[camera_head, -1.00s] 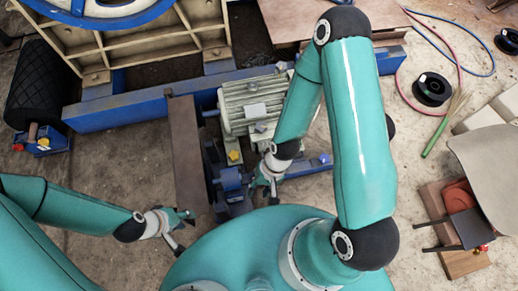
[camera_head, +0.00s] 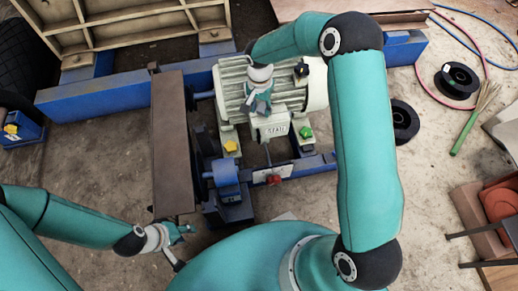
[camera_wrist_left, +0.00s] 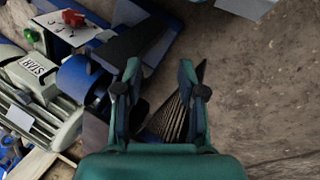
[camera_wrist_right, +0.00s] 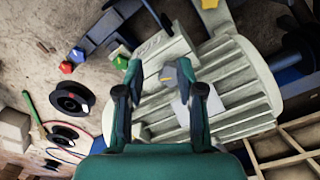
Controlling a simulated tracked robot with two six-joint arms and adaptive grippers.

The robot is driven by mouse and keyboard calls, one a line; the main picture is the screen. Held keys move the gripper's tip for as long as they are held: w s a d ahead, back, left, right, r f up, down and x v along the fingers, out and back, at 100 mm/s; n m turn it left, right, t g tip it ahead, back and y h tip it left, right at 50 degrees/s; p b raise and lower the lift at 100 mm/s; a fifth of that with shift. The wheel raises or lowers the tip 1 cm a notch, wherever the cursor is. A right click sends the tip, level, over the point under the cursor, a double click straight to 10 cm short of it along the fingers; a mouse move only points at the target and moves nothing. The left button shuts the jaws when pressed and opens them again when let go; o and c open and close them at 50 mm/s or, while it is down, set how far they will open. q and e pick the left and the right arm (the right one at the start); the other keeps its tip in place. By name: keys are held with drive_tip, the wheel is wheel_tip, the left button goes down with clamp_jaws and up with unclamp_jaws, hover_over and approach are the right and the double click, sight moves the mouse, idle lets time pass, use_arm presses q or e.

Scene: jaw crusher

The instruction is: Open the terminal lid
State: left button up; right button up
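The pale green motor (camera_head: 312,92) lies behind the blue rail, with a small lettered terminal box (camera_head: 272,127) on its near side. The lettered lid also shows in the left wrist view (camera_wrist_left: 38,68) and right wrist view (camera_wrist_right: 152,44); it looks closed. My right gripper (camera_head: 260,106) is over the motor, just behind the box; contact cannot be told. Its fingers are apart in the right wrist view (camera_wrist_right: 160,76), with a small grey and yellow part beyond them. My left gripper (camera_head: 184,234) is open and empty near the brown plate's lower end; its fingers also show (camera_wrist_left: 157,68).
A long brown plate (camera_head: 174,140) stands left of the motor. A blue beam (camera_head: 95,110) crosses behind. Yellow (camera_head: 231,147), green (camera_head: 305,132) and red (camera_head: 273,180) knobs surround the box. Black spools (camera_head: 455,80) lie on the right floor.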

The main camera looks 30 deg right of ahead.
sight(259, 136)
use_arm(q)
wheel_tip(259, 136, down, 8)
drive_tip(key=b, duration=0.6)
drive_tip(key=shift+f, duration=0.15)
use_arm(e)
drive_tip(key=f, duration=2)
drive_tip(key=shift+a, duration=0.2)
drive_tip(key=shift+r, duration=0.1)
clamp_jaws()
drive_tip(key=shift+d, duration=0.1)
